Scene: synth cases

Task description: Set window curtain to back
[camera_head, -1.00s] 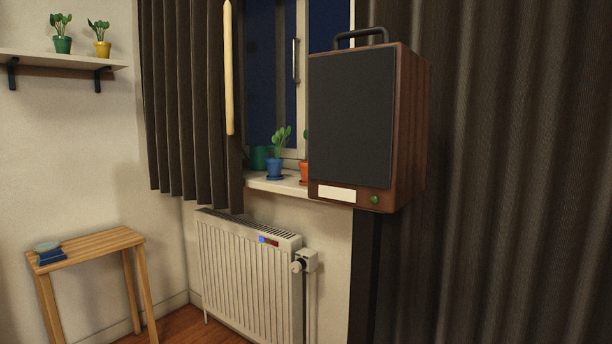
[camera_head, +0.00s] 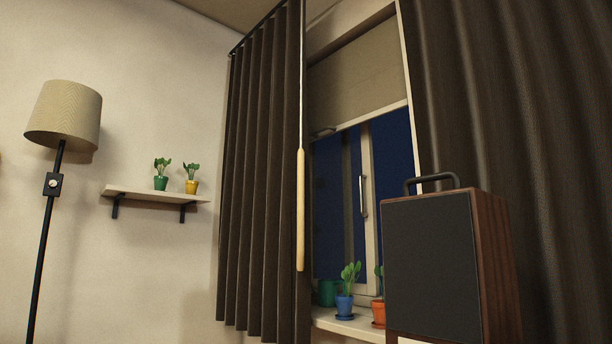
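A dark brown window curtain hangs in two parts. The left part (camera_head: 262,180) hangs in folds from a rail (camera_head: 256,26) near the ceiling, left of the window (camera_head: 385,170). The right part (camera_head: 500,110) hangs at the right of the picture. A pale wooden wand (camera_head: 300,210) hangs on a thin cord at the inner edge of the left part. Dark glass and a window handle (camera_head: 362,196) show between the two parts. A beige blind (camera_head: 355,85) covers the top of the window. Neither of my grippers is in view.
A brown speaker-like box (camera_head: 435,265) with a top handle stands in front of the right curtain and hides part of it. Potted plants, one in a blue pot (camera_head: 344,304), stand on the sill. A floor lamp (camera_head: 66,115) and a wall shelf (camera_head: 150,196) are at the left.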

